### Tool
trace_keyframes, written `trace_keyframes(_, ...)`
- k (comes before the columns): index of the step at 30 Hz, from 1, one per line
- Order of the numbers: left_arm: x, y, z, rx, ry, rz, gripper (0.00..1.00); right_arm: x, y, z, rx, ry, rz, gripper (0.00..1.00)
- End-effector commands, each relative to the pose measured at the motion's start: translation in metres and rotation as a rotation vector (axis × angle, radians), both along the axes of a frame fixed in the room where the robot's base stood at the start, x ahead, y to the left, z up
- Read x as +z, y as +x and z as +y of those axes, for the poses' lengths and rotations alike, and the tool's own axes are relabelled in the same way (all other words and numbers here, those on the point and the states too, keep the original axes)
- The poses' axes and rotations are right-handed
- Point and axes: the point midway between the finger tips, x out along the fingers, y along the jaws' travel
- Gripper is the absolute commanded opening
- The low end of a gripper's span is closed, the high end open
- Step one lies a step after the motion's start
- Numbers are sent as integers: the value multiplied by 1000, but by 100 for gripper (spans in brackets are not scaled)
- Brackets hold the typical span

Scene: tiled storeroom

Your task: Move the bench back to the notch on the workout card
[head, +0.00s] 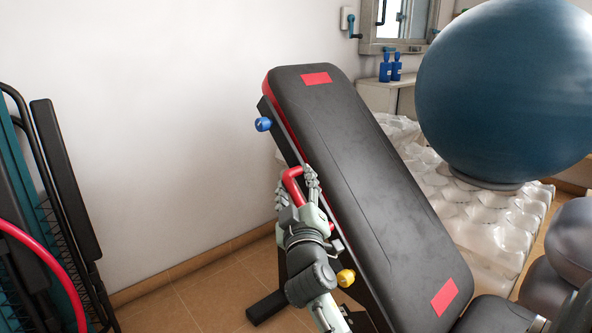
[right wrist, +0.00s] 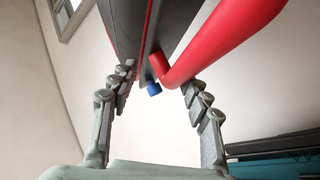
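The bench back (head: 345,170) is a long black pad with red patches at both ends. It is tilted up, with its high end toward the wall. A blue knob (head: 263,124) sits on its upper left side and a yellow knob (head: 346,277) lower down. A red handle (head: 292,182) is on the pad's left side. My right gripper (head: 301,172) is at this handle. In the right wrist view its fingers (right wrist: 158,90) are spread wide, with the red handle (right wrist: 215,45) ahead of them, near the right finger. I see no workout card and no notches. My left gripper is out of view.
A large blue ball (head: 510,85) rests on a pale bumpy stack (head: 480,215) at the right. Folded black and teal gear (head: 40,200) stands at the left. Bare floor (head: 190,295) lies between that gear and the bench.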

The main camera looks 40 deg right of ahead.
Motion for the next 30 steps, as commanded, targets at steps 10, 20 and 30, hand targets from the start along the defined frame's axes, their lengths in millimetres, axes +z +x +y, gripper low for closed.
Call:
trace_keyframes(10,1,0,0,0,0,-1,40,45,-1,-1,-2,-7,-11,39)
trace_keyframes(20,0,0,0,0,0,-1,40,45,-2,-1,-2,-7,-12,39)
trace_keyframes(30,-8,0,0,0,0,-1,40,36,-19,11,1,-5,-7,39)
